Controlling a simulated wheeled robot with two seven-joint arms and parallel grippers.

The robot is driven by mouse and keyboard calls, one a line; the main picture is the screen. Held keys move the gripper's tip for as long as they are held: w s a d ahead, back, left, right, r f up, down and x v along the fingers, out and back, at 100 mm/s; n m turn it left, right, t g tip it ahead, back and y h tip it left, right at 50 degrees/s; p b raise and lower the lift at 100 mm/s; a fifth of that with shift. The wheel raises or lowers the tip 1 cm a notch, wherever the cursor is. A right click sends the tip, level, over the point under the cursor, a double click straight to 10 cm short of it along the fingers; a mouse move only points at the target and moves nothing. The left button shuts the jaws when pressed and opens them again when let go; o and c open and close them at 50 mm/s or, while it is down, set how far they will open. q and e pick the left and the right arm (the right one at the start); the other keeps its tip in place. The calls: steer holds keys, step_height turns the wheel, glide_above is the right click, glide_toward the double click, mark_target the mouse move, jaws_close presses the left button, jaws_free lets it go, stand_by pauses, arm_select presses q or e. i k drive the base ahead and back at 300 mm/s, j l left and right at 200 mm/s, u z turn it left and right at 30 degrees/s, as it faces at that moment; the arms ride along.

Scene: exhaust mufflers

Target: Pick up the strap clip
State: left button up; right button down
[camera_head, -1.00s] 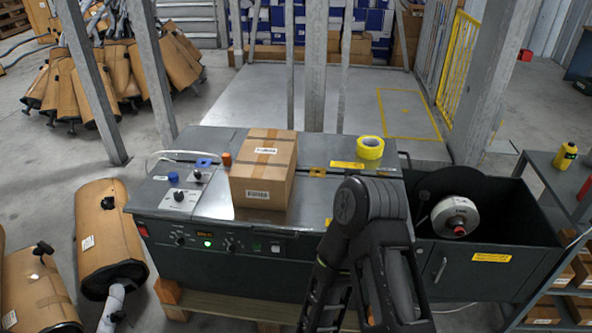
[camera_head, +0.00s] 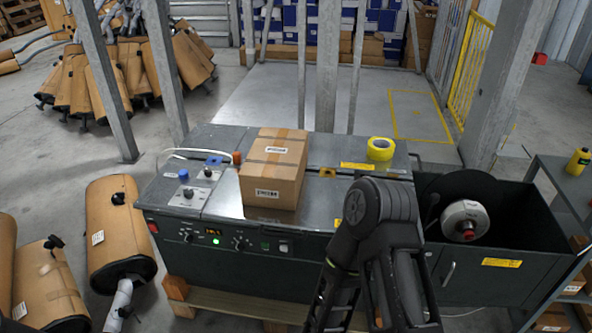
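I cannot make out a strap clip for certain in the head view. A black strapping machine (camera_head: 225,212) stands in the middle, with a brown cardboard box (camera_head: 272,168) on its top. A white strap (camera_head: 180,153) loops over the machine's far left corner, near a small blue piece (camera_head: 214,160) and an orange cap (camera_head: 237,157). One of my black arms reaches up from the bottom, right of centre, and covers the machine's front right part. No fingertips show, and my other arm is out of view.
A yellow tape roll (camera_head: 380,148) sits on the machine's far right. An open black bin with a strap reel (camera_head: 463,221) adjoins it. Brown mufflers (camera_head: 117,232) lie on the left floor. Grey posts (camera_head: 327,70) stand behind. A shelf with a yellow bottle (camera_head: 578,161) is at right.

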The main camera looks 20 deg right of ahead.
mark_target(236, 157)
steer(key=i+u, duration=0.3)
steer(key=i, duration=0.25)
steer(key=i+u, duration=0.35)
steer(key=i, duration=0.25)
